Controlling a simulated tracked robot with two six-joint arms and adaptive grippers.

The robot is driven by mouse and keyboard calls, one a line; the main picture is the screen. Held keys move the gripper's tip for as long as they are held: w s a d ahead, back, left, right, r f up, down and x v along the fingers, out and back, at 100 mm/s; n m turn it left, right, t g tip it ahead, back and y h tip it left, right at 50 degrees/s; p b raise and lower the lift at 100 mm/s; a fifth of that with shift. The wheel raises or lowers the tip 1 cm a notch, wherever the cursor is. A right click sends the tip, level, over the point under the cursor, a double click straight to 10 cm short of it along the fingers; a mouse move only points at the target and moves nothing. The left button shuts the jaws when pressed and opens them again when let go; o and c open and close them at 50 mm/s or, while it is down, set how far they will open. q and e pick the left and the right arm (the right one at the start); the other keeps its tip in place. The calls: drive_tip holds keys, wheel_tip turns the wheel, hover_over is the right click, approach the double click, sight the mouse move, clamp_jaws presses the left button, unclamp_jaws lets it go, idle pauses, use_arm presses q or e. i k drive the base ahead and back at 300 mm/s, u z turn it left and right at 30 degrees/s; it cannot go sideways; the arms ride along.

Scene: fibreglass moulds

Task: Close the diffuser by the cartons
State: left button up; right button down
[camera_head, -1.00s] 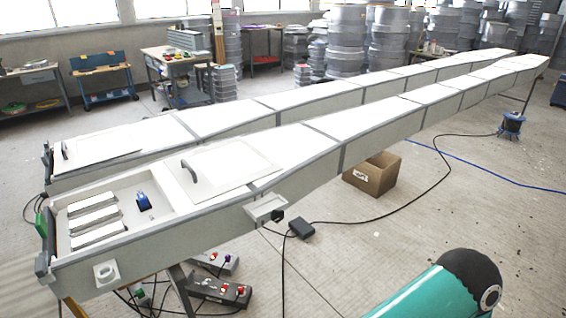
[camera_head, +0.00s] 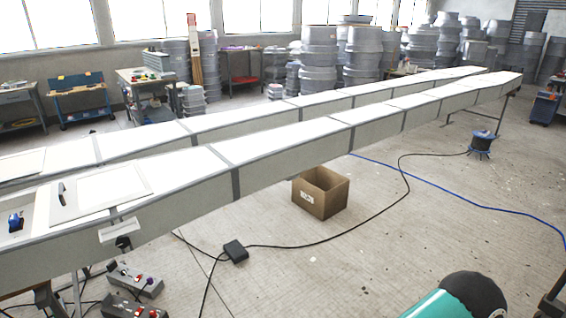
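I cannot pick out a diffuser for certain. One open cardboard carton (camera_head: 318,196) stands on the floor beside the near long white-topped mould (camera_head: 275,168), with its top open. A white panel (camera_head: 112,188) with a dark handle lies flat on the left end of that mould. Next to it is an open recess with a small blue tool (camera_head: 15,221), partly cut off by the left edge. Neither of my grippers is in view.
A second long mould (camera_head: 235,118) runs behind the near one. A black cable with a small black box (camera_head: 235,251) crosses the floor, and a blue hose (camera_head: 440,187) lies to the right. Grey control boxes (camera_head: 130,283) sit at lower left. The floor at centre right is open.

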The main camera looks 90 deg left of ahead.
sight(77, 197)
drive_tip(key=z, duration=0.3)
drive_tip(key=i, duration=0.6)
drive_tip(key=u, duration=2.9)
drive_tip(key=i, duration=0.25)
drive_tip(key=u, duration=2.5)
drive_tip(key=i, duration=1.05)
drive_tip(key=z, duration=0.45)
